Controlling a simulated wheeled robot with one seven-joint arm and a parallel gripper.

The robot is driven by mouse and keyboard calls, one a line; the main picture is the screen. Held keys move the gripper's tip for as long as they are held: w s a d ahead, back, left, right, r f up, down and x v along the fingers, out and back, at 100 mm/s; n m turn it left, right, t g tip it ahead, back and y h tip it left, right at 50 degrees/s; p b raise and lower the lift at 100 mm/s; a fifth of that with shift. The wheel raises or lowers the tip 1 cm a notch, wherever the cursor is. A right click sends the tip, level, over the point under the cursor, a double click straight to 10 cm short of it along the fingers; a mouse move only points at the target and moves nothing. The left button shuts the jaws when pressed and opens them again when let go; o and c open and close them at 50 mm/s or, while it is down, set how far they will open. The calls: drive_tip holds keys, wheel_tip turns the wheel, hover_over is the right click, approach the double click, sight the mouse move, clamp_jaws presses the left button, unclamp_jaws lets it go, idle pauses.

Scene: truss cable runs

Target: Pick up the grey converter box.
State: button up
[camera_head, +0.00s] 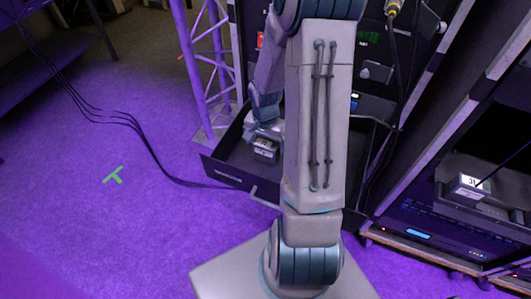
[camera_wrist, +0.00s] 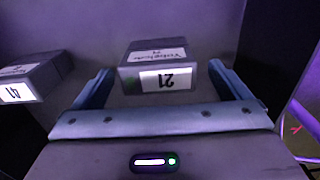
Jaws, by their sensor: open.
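A grey box (camera_wrist: 155,54) with white labels, one reading 21 upside down, lies in the wrist view between the two fingers of my gripper (camera_wrist: 159,70). The fingers are open, one on each side of it, with visible gaps; I cannot tell how deep they reach. A second grey box (camera_wrist: 40,72) with a white label lies to the left, outside the fingers. In the head view, my gripper (camera_head: 264,128) is low over an open dark drawer (camera_head: 228,172). A small labelled box (camera_head: 265,150) shows beneath it. My arm hides the drawer's right part.
A truss tower (camera_head: 207,65) stands left of the drawer. Equipment racks with hanging cables fill the right side, and another labelled box (camera_head: 470,186) rests there on a shelf.

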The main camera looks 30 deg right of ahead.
wheel_tip(320, 180, down, 4)
drive_tip(key=shift+s+d+r+b, duration=0.1)
drive_tip(key=shift+r+b, duration=0.05)
drive_tip(key=shift+b, duration=0.2)
drive_tip(key=shift+r, duration=0.1)
drive_tip(key=c, duration=1.2)
drive_tip(key=shift+c, duration=0.2)
